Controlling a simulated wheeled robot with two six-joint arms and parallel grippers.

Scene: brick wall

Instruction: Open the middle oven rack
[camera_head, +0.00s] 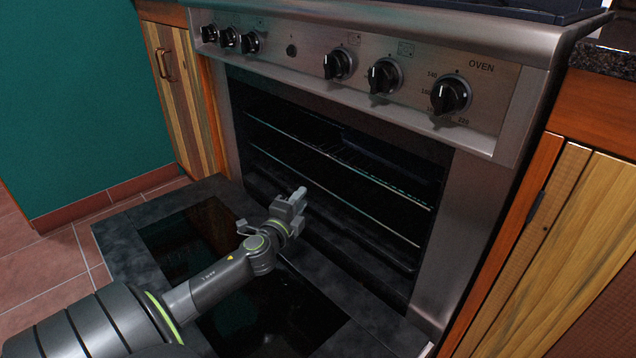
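The oven (463,218) stands with its door (130,240) folded down flat toward me. Inside the dark cavity, wire racks show as thin bright front rails. One rail is higher up (350,158), and another rack rail (345,198) runs below it, around mid-height. A dark tray-like shape (392,160) sits at the back on the right. My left gripper (299,198) is above the open door, at the front of the cavity and left of its middle. Its fingers look close together, but their gap is too small to judge. My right gripper is not in view.
The control panel (300,55) with several black knobs is above the opening. Wooden cabinets stand at the left (180,90) and right (570,270). The lowered door lies under my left arm. Tiled floor (45,265) is clear at the left.

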